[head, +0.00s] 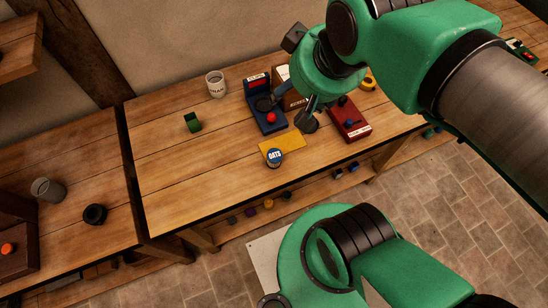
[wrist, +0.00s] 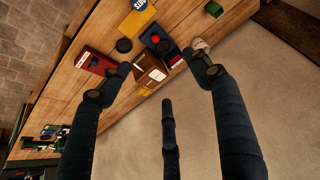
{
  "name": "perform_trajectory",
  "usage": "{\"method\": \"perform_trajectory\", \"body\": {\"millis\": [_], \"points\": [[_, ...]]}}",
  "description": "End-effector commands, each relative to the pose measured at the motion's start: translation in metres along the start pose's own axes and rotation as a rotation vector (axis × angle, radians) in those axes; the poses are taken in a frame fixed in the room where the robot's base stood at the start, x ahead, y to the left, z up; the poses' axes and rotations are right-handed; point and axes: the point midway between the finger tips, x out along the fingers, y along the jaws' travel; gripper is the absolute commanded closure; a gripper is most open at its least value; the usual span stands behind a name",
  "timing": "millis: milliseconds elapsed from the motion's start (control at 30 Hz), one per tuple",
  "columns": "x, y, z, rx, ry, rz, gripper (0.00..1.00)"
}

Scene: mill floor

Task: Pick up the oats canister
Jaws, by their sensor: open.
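The oats canister (head: 275,158), with a round blue lid lettered OATS, stands on the wooden bench at the front edge of a flat yellow sheet (head: 284,142). In the wrist view the canister (wrist: 139,4) is cut by the top edge. My gripper (head: 287,110) is open and empty, above the back part of the bench, behind the canister and apart from it. In the wrist view its dark fingers (wrist: 158,62) are spread wide. The gripper partly hides the things behind it in the head view.
A blue device (head: 266,119) with a red knob and a red box (head: 349,119) stand behind the canister. A brown box (wrist: 150,70) is between the fingers in the wrist view. A white mug (head: 215,84) and a green block (head: 193,122) are left. Bench left of the canister is clear.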

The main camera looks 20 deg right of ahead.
Motion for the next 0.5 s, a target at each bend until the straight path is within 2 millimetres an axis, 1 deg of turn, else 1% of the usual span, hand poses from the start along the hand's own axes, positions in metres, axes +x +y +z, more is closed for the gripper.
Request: {"method": "perform_trajectory", "body": {"millis": [167, 267, 367, 467, 500], "points": [[0.001, 0.0, 0.0, -0.001, -0.002, 0.0, 0.37], [0.005, -0.001, -0.002, -0.003, -0.013, -0.001, 0.37], [0.016, -0.001, -0.004, -0.009, -0.037, -0.001, 0.37], [0.034, -0.003, -0.006, -0.019, -0.074, -0.002, 0.37], [0.042, -0.004, -0.007, -0.024, -0.092, -0.003, 0.37]]}}
